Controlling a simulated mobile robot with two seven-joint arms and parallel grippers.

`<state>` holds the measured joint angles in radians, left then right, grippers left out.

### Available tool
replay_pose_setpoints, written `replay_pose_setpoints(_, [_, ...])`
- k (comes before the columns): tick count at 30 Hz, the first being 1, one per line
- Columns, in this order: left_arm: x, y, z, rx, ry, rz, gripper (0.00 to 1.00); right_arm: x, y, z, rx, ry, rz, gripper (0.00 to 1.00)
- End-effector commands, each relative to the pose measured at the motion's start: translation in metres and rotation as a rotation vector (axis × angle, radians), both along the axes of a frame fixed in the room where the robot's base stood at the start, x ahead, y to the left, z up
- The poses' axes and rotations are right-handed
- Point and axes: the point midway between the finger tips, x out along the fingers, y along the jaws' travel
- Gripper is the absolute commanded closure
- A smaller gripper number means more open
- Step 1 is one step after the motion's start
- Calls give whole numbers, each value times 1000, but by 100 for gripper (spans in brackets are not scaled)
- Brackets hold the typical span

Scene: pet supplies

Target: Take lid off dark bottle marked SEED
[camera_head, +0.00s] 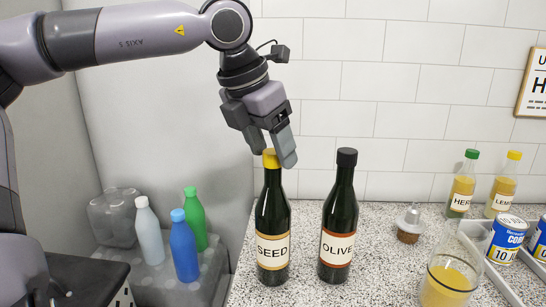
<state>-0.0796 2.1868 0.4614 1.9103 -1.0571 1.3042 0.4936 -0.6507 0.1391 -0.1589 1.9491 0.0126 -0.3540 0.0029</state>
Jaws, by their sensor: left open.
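The dark green bottle marked SEED (272,215) stands upright on the speckled counter, with a yellow lid (270,160) on its neck. My left gripper (272,155) points down at the top of this bottle and is open. Its fingers are at the lid, one up and to the left and one overlapping the lid's right side in the picture. I cannot tell whether either finger touches the lid. My right gripper is not in view.
A dark bottle marked OLIVE (340,215) with a black lid stands close on the right. A glass of yellow liquid (448,280), a small stoppered item (409,225) and a tray (490,262) with cans are further right. Coloured bottles (184,245) stand lower left.

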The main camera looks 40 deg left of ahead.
Motion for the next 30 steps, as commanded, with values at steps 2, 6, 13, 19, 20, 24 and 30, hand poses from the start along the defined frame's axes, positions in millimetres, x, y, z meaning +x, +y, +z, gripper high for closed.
replay_pose_setpoints(2, [0,0,0,0,0,0,34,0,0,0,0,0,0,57])
replay_pose_setpoints(6, [0,0,0,0,0,0,80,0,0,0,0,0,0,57])
replay_pose_setpoints(13, [0,0,1,0,0,0,94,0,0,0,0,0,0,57])
replay_pose_setpoints(19, [0,0,4,0,-2,1,94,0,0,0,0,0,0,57])
replay_pose_setpoints(20, [0,0,6,0,-2,1,94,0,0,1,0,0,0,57])
replay_pose_setpoints(24, [1,0,20,2,-3,2,94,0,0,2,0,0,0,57])
replay_pose_setpoints(30, [1,0,65,2,-6,3,94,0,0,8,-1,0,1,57])
